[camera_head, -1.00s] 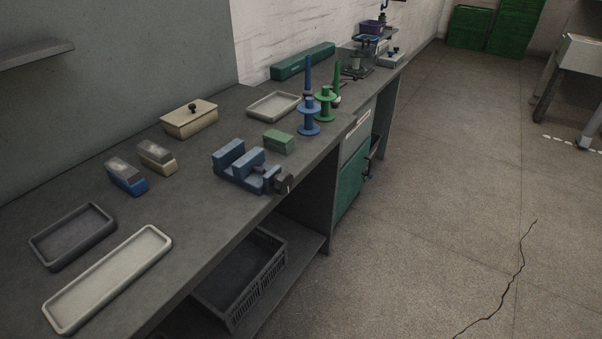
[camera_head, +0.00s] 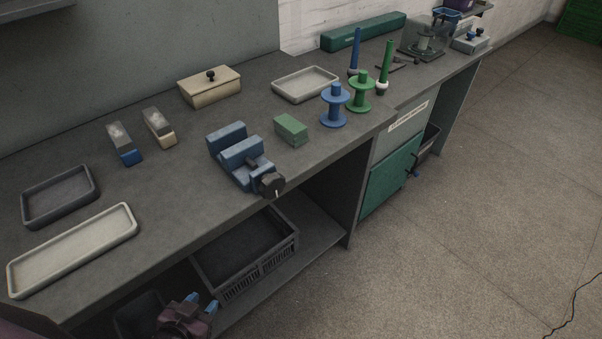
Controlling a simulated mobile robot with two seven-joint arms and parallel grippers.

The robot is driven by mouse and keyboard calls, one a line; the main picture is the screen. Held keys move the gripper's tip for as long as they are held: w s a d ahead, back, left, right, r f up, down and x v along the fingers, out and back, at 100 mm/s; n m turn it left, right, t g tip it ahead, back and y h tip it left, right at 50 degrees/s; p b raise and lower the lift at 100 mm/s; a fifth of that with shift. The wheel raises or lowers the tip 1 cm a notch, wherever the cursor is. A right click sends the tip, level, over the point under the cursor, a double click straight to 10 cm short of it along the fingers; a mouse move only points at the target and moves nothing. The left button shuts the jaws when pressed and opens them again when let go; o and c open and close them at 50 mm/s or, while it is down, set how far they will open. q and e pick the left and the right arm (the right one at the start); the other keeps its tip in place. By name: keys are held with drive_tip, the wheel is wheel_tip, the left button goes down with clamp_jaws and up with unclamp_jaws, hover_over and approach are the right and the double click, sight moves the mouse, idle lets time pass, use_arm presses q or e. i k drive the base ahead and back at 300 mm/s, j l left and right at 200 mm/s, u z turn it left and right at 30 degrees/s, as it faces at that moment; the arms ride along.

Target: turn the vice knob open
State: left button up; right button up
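The blue vice (camera_head: 238,156) sits on the workbench near its front edge, in the middle of the head view. Its dark knob (camera_head: 271,184) is on the vice's front end, facing the bench edge, with a small pale mark on it. The gap between the jaws is hard to judge from here. My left gripper (camera_head: 202,303) is at the bottom of the view, below the bench top and in front of the lower shelf. Its two blue fingertips stand apart with nothing seen between them. It is well away from the knob. My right gripper is out of view.
A green block (camera_head: 291,130) lies right of the vice, with a blue spool (camera_head: 335,106) and a green spool (camera_head: 360,92) beyond. A cream tray (camera_head: 72,250) lies at the left front. A dark crate (camera_head: 245,273) stands on the lower shelf.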

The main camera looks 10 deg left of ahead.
sight(272, 186)
drive_tip(key=i+l, duration=0.4)
drive_tip(key=l, duration=0.15)
drive_tip(key=i+l, duration=0.35)
drive_tip(key=l, duration=0.15)
drive_tip(key=i+l, duration=0.4)
drive_tip(key=l, duration=0.15)
drive_tip(key=i+l+u, duration=0.1)
drive_tip(key=i+l, duration=0.15)
drive_tip(key=l, duration=0.15)
drive_tip(key=i+l, duration=0.25)
drive_tip(key=l, duration=0.15)
drive_tip(key=u, duration=2.85)
